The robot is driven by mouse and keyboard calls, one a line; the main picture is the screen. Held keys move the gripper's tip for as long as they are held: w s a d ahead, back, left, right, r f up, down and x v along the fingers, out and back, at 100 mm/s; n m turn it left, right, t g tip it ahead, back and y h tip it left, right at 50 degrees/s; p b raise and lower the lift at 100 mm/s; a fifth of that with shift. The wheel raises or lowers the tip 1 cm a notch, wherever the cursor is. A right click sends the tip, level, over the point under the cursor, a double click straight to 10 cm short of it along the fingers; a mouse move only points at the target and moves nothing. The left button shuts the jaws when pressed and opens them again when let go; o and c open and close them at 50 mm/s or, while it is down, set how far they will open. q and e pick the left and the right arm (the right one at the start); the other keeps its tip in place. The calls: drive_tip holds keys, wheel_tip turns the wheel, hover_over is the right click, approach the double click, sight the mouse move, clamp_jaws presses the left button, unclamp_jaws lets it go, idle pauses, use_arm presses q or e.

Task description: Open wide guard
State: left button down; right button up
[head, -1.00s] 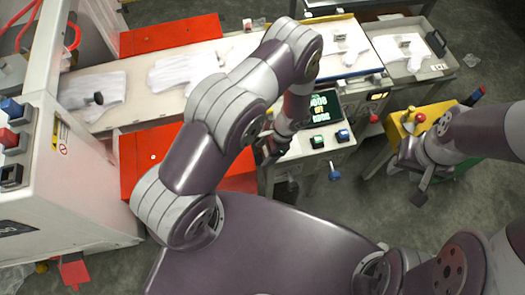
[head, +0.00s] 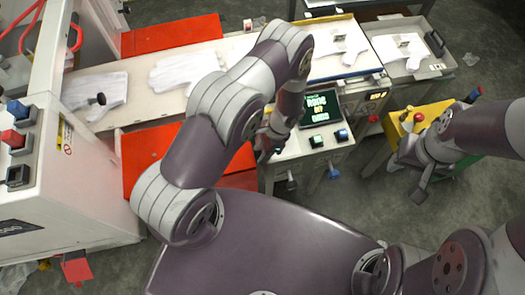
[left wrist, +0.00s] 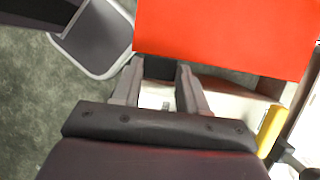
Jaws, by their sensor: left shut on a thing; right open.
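The wide red guard panel (head: 150,160) lies along the near side of the white belt, its right part hidden behind my left arm. My left gripper (head: 268,150) is low at the panel's right end, beside the white control stand. In the left wrist view the red panel (left wrist: 225,35) fills the top, and the fingers of my left gripper (left wrist: 160,85) reach to its lower edge. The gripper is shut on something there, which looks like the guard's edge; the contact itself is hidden. My right gripper (head: 415,180) is open and empty, away at the right.
White gloves (head: 95,92) lie flat on the belt. Another red panel (head: 170,35) is on its far side. The control stand has a screen (head: 322,109) and buttons. A white machine (head: 55,180) stands at left, a yellow box (head: 420,115) at right.

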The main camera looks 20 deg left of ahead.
use_arm(q)
drive_tip(key=w+a+r+m+g+h+p, duration=0.1)
drive_tip(key=w+a+r+g+h+p, duration=0.1)
drive_tip(key=r+p, duration=0.5)
drive_tip(key=shift+w+r+g+p, duration=0.3)
drive_tip(key=shift+w+r+g, duration=0.25)
drive_tip(key=shift+g, duration=0.35)
use_arm(e)
wheel_tip(320, 180, up, 9)
use_arm(q)
drive_tip(key=shift+f, duration=0.1)
use_arm(e)
drive_tip(key=shift+a+f, duration=0.1)
drive_tip(key=shift+f, duration=0.1)
use_arm(q)
drive_tip(key=c, duration=0.6)
unclamp_jaws()
drive_tip(key=shift+s, duration=0.1)
